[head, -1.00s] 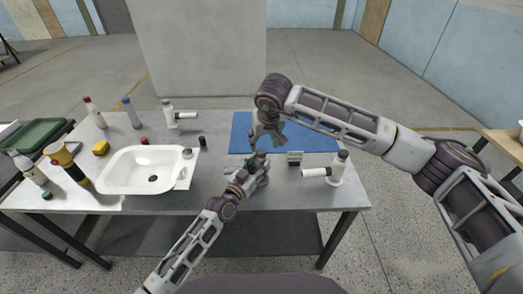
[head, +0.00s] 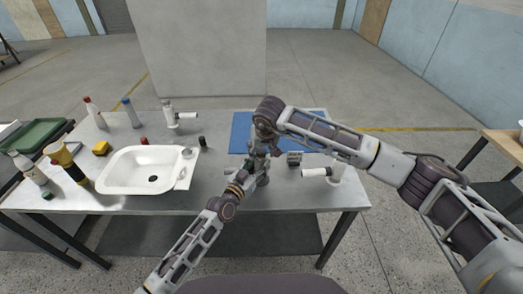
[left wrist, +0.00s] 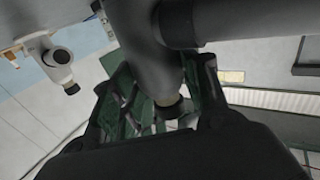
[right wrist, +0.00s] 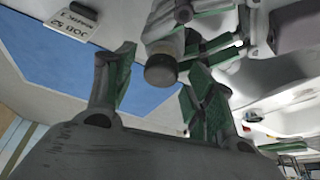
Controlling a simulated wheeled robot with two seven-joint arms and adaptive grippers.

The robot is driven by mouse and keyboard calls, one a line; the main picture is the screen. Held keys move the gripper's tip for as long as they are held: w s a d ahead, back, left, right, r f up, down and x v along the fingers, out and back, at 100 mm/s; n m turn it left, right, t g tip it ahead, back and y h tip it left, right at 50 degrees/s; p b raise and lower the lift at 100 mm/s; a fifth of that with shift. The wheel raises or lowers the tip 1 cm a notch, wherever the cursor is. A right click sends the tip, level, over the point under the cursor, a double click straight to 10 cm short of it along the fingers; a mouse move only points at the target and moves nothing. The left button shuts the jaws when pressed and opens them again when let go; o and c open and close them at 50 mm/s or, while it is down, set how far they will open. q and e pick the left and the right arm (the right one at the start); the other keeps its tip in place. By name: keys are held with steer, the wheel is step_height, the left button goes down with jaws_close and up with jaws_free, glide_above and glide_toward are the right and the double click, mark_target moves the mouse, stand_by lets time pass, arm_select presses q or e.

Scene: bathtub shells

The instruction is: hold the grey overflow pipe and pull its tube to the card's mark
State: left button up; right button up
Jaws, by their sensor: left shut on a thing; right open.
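The grey overflow pipe (head: 263,179) stands near the table's front edge, partly hidden by my grippers in the head view. My left gripper (head: 250,174) is shut on its body. In the left wrist view the pipe (left wrist: 150,55) lies between the green-padded fingers. My right gripper (head: 262,150) is above the pipe, pointing down and open. In the right wrist view the pipe's dark-collared end (right wrist: 161,68) shows between its spread fingers; contact cannot be told.
A blue mat (head: 240,135) lies behind the pipe. A white basin (head: 118,178) fills the left.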

jaws_close()
steer(key=shift+r, duration=1.05)
jaws_free()
steer(key=v, duration=1.2)
stand_by(0.4)
